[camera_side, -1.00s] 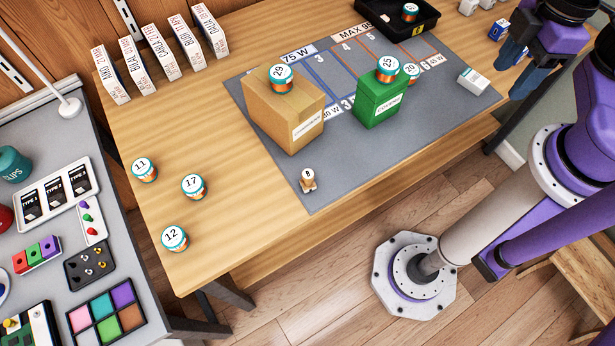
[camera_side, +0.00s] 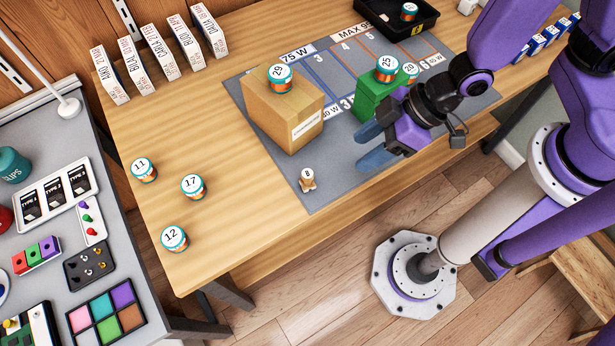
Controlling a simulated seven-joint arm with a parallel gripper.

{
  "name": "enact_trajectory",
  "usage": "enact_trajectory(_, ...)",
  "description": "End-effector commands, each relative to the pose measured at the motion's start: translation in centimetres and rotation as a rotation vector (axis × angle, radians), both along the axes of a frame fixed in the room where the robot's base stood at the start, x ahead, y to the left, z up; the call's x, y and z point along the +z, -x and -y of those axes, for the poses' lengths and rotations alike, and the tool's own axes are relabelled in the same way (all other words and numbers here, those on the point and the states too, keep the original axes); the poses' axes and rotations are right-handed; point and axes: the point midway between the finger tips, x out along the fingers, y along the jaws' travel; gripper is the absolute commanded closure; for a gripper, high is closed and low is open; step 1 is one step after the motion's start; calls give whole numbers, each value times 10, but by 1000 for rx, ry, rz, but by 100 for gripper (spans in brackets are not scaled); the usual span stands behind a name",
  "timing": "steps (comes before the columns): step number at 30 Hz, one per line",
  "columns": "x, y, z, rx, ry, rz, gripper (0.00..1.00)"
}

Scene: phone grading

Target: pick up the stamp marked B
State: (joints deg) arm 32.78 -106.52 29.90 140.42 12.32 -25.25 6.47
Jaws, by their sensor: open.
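The stamp marked B (camera_side: 308,181) is a small wooden piece with a round white top bearing one dark character, which looks like B or 8. It stands upright near the front left corner of the grey mat (camera_side: 262,125). My gripper (camera_side: 371,146) is open and empty above the mat, to the right of the stamp and apart from it. Its blue fingers point left, toward the stamp. My gripper and wrist hide part of the green box (camera_side: 370,98) and the right part of the mat.
A cardboard box (camera_side: 270,115) with a can marked 29 (camera_side: 280,78) on top stands behind the stamp. A can marked 25 (camera_side: 387,68) sits on the green box. Cans marked 11 (camera_side: 144,170), 17 (camera_side: 193,187) and 12 (camera_side: 175,239) stand left on bare wood. The table's front edge is close.

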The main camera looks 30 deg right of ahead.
Motion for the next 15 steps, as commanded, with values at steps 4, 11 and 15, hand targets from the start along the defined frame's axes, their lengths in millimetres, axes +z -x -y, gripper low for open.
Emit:
enact_trajectory(4, -28, -8, -18, -25, -83, 69, 47)
enact_trajectory(11, -58, -18, -32, -41, -229, 202, 47)
enact_trajectory(15, -69, -19, -34, -30, -314, 287, 47)
